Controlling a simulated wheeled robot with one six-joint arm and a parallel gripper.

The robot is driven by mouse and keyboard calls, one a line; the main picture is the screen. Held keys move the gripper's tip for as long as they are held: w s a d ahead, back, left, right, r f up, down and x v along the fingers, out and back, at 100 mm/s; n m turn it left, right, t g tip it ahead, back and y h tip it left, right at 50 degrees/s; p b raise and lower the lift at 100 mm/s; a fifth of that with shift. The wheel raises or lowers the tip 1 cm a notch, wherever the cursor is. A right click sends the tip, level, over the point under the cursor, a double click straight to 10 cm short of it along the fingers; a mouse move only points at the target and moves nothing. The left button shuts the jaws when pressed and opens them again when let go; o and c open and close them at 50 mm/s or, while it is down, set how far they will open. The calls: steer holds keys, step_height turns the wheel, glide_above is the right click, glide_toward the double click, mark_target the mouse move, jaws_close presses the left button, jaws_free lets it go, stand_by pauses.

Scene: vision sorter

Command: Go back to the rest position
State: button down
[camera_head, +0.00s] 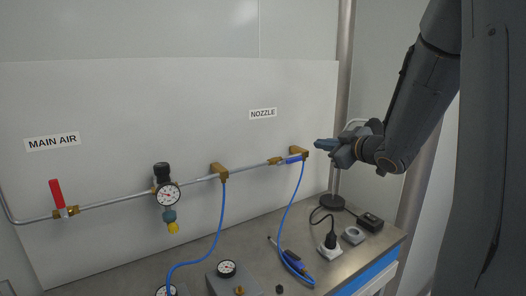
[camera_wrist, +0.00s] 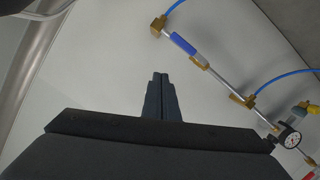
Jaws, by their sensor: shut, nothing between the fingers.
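My gripper (camera_head: 320,144) is at the right of the head view, at the end of my dark arm. It is close to the right end of the air pipe, by the brass fitting (camera_head: 299,152); whether they touch I cannot tell. In the wrist view my gripper (camera_wrist: 160,78) points at the pale wall panel, its two fingers together with nothing between them. The blue-handled valve (camera_head: 293,159) lies just left of the brass fitting. It also shows in the wrist view (camera_wrist: 183,44), right of the fingers and apart from them.
The pipe also carries a red-handled valve (camera_head: 58,194) and a gauge regulator (camera_head: 167,194). Blue hoses (camera_head: 221,215) hang to the grey bench (camera_head: 262,232), which holds gauges, a black plug (camera_head: 331,240) and a black box (camera_head: 370,221). A metal post (camera_head: 344,60) stands behind my gripper.

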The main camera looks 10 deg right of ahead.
steer(key=s+a+f+m+g+h+b, duration=0.1)
steer(key=s+a+f+m+g+h, duration=0.1)
steer(key=s+a+f+m+g, duration=0.45)
steer(key=s+a+f+m+g+h, duration=0.1)
steer(key=s+a+f+g+h, duration=0.2)
steer(key=s+f, duration=0.75)
steer(key=s+a+f+m+g+y, duration=0.1)
steer(key=s+a+f+g, duration=0.3)
steer(key=s, duration=0.7)
step_height(320, 180, down, 2)
steer(key=a, duration=0.3)
steer(key=shift+b, duration=0.35)
